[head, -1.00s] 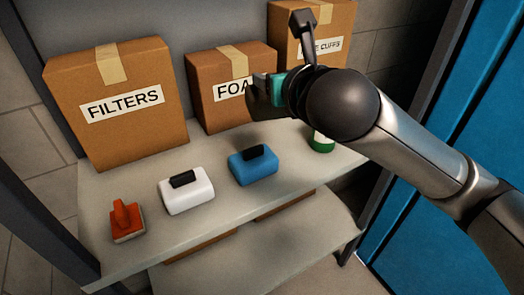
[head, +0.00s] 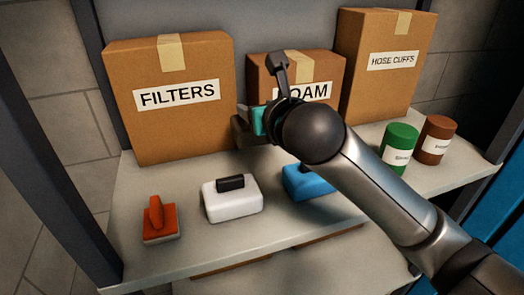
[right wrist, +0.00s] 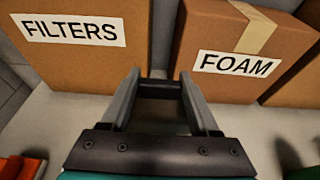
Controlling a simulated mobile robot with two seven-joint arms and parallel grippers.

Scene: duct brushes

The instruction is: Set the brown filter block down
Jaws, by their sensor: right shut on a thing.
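My right gripper (head: 243,130) is above the shelf, in front of the gap between the FILTERS and FOAM boxes. In the right wrist view, the right gripper (right wrist: 160,88) is shut on a dark piece (right wrist: 160,90) between its fingertips. I take this piece for the brown filter block; its full shape and underside cannot be made out, and the arm hides most of it in the head view. My left gripper is not in view.
On the shelf (head: 270,240) stand an orange brush (head: 160,220), a white block (head: 233,203) and a partly hidden blue block (head: 305,183). Behind are the FILTERS (head: 170,125), FOAM (head: 330,68) and HOSE CUFFS (head: 385,90) boxes. Green (head: 400,145) and brown (head: 437,140) canisters stand at right.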

